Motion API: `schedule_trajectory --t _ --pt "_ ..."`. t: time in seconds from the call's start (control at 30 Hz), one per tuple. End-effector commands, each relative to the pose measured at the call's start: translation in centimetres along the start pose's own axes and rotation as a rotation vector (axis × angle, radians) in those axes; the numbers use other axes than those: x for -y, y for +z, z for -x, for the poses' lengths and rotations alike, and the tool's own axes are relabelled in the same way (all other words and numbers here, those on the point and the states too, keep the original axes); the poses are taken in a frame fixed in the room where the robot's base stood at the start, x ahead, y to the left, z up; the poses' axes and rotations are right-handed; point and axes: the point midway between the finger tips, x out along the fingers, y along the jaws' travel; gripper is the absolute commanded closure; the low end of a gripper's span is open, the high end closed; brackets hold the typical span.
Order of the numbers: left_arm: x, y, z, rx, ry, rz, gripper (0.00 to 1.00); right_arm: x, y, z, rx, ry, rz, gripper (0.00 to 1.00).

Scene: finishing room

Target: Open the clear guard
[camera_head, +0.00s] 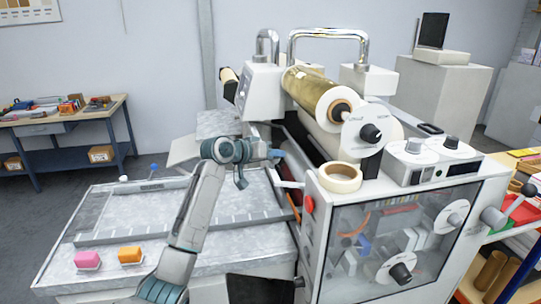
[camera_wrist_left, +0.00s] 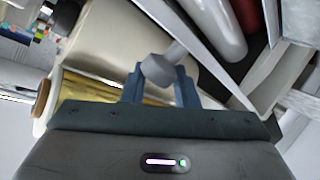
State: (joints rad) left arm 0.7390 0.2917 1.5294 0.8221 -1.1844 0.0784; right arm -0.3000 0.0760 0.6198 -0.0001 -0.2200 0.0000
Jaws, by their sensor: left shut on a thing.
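The laminating machine (camera_head: 318,215) stands right of centre, with a gold roll (camera_head: 308,92) and a pale roller below it. A clear panel (camera_head: 345,265) covers its near side, with inner parts showing through; it looks closed. I cannot tell whether this panel is the guard named in the task. My left gripper (camera_head: 278,154) reaches to the machine's infeed side, in front of the rollers. In the left wrist view its blue fingers (camera_wrist_left: 160,88) are shut on a grey knob (camera_wrist_left: 158,69) at the end of a short rod. My right gripper is out of view.
A tape roll (camera_head: 340,178) and a red button (camera_head: 309,204) are close to the gripper on the right. The metal feed table (camera_head: 215,262) holds a pink block (camera_head: 87,261) and an orange block (camera_head: 130,255). A workbench (camera_head: 60,122) stands at the far left.

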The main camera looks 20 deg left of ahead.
Motion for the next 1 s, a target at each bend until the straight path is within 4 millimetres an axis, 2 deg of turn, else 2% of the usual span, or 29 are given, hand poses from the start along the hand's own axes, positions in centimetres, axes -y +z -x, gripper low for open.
schedule_trajectory --t 0.03,0.13,0.17,0.47,0.67,0.77,1.0 --pt "-0.1 1.0 -0.4 0.02 0.008 0.008 0.72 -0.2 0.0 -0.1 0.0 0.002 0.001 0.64" --pt "-0.1 0.9 -0.4 0.019 0.007 0.007 0.52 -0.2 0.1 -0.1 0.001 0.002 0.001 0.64" --pt "-0.1 0.8 -0.3 0.017 0.007 0.007 0.5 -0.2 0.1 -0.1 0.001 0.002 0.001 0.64" --pt "0.0 0.5 -0.2 0.01 0.003 0.003 0.5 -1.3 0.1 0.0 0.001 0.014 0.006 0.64" --pt "0.1 0.4 0.1 0.008 0.002 0.002 0.5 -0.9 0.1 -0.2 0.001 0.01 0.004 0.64" --pt "0.2 0.5 1.0 0.007 0.001 0.001 0.5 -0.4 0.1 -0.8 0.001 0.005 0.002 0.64" --pt "0.5 0.7 5.7 0.007 0.0 -0.002 0.5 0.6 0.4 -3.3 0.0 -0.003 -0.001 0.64"
